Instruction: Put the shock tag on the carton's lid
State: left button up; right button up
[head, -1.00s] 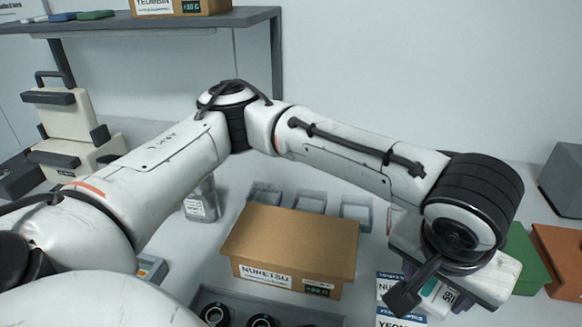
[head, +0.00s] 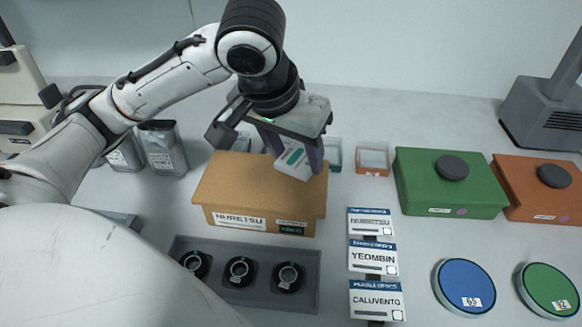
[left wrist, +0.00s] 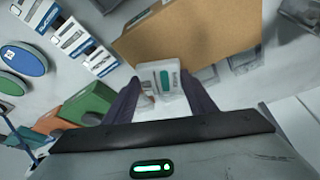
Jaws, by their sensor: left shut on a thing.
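The shock tag (head: 294,160) is a small white plate with a teal stripe. My left gripper (head: 292,150) is shut on it, with a finger on each side. In the head view the tag is tilted over the back right part of the lid of the brown carton (head: 235,180), whose front label reads NURETSU. In the left wrist view the tag (left wrist: 166,80) sits between the fingers and overlaps the edge of the carton (left wrist: 190,28). I cannot tell whether the tag touches the lid. My right gripper is not in view.
A grey tray (head: 212,284) with several black rings lies in front of the carton. Name cards (head: 373,257) stand to its right. A green box (head: 450,195) and an orange box (head: 540,200) are farther right. Small open trays (head: 373,158) and bottles (head: 162,150) are behind.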

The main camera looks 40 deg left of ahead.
aim_at(294, 165)
pick_arm(q)
notch_tip(294, 165, down, 4)
jog(key=shift+f+b, duration=0.15)
jog(key=shift+b, duration=0.25)
jog(key=o, duration=1.1)
jog(key=shift+f, duration=0.1)
jog(key=shift+c, duration=0.2)
jog(key=shift+r, duration=0.4)
jog(key=p+v, duration=0.4)
jog(key=v, duration=0.7)
jog(key=shift+s+r, duration=0.2)
